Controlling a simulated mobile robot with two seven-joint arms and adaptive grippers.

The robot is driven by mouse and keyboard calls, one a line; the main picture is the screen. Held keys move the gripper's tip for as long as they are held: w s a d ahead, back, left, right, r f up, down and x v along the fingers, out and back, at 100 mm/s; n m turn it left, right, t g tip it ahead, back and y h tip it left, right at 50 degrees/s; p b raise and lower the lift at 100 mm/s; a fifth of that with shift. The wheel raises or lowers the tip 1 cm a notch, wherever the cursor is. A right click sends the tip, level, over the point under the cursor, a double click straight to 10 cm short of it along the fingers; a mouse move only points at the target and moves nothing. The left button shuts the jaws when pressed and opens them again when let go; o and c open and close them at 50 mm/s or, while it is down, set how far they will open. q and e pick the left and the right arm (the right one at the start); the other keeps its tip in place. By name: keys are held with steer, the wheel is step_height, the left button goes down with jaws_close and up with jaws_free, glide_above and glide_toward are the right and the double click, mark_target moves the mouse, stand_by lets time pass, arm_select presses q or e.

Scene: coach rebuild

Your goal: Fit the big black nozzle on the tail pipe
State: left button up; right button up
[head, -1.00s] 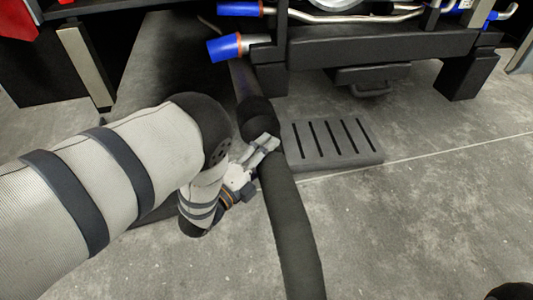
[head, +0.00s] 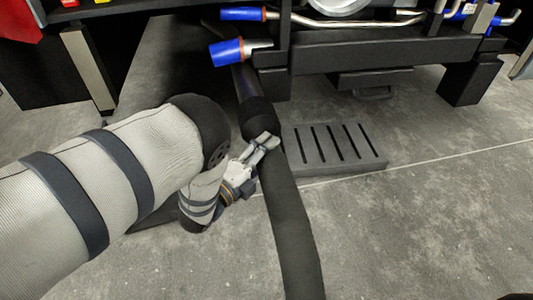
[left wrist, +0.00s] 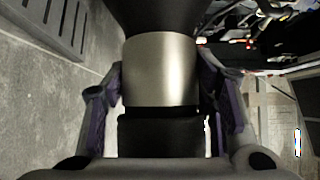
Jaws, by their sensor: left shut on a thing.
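The big black nozzle (head: 258,118) is a wide black bell on a thick black hose (head: 292,225). My left gripper (head: 266,143) is shut around its neck. In the left wrist view the fingers (left wrist: 165,95) stand on both sides of a silver collar (left wrist: 160,70), with the black flare (left wrist: 160,15) beyond it. A dark pipe (head: 246,82) runs down from under the vehicle to the nozzle's mouth, roughly in line with it. I cannot tell whether the pipe end is inside the mouth. My right gripper is not in view.
Two blue-capped pipes (head: 226,53) stick out above and near the dark pipe. A black vehicle beam (head: 385,50) runs to the right. A slotted grey block (head: 335,148) lies on the floor beside the hose. The floor at the right is clear.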

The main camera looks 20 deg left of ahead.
arm_select(q)
steer(key=shift+w+a+r, duration=0.1)
steer(key=shift+w, duration=0.1)
steer(key=shift+w+a+b, duration=0.55)
steer(key=shift+w+a, duration=0.2)
steer(key=shift+w, duration=0.35)
steer(key=shift+w, duration=0.1)
steer(key=shift+w+a+b, duration=0.6)
steer(key=shift+w+a, duration=0.2)
steer(key=shift+w, duration=0.3)
steer(key=shift+w+a+f+b, duration=0.15)
steer(key=shift+w+a+b, duration=0.2)
steer(key=shift+w, duration=0.15)
steer(key=shift+w+a+f+b, duration=0.1)
steer(key=shift+w+a+b, duration=0.2)
steer(key=shift+w, duration=0.2)
stand_by(0.3)
steer(key=o, duration=1.5)
steer(key=shift+o, duration=0.2)
